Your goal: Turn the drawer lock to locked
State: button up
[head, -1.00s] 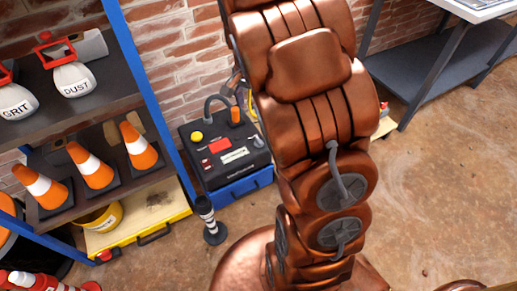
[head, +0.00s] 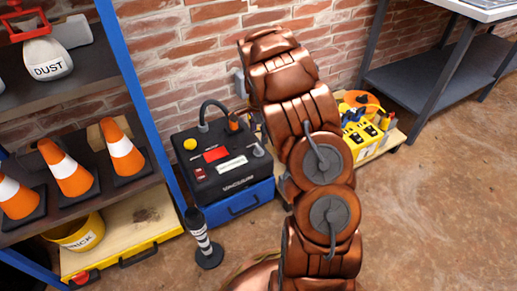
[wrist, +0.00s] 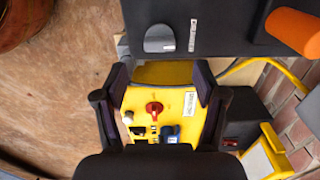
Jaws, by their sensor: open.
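In the wrist view my gripper (wrist: 161,76) is open and empty, with its two dark fingers apart. Between and beyond them is a yellow panel (wrist: 181,100) with a red rotary knob (wrist: 154,108) and a white label too small to read. Above the fingertips is a dark panel with a grey rounded knob (wrist: 160,40) beside a pale marked strip (wrist: 193,35). I cannot tell which knob is the drawer lock. In the head view a black vacuum unit (head: 205,180) sits on a blue drawer (head: 238,203). My arm hides my gripper there.
An orange cylinder (wrist: 293,31) juts out at the wrist view's upper right. In the head view, a shelf with several cones (head: 70,172) stands left, a striped post (head: 204,240) in front of the drawer. Floor at right is clear.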

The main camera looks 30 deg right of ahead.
aim_at(259, 147)
notch_tip(259, 147, down, 7)
jog(key=shift+r+b, duration=0.1)
jog(key=shift+b, duration=0.95)
jog(key=shift+c, duration=0.4)
jog(key=c, duration=1.1)
jog(key=shift+o, duration=0.2)
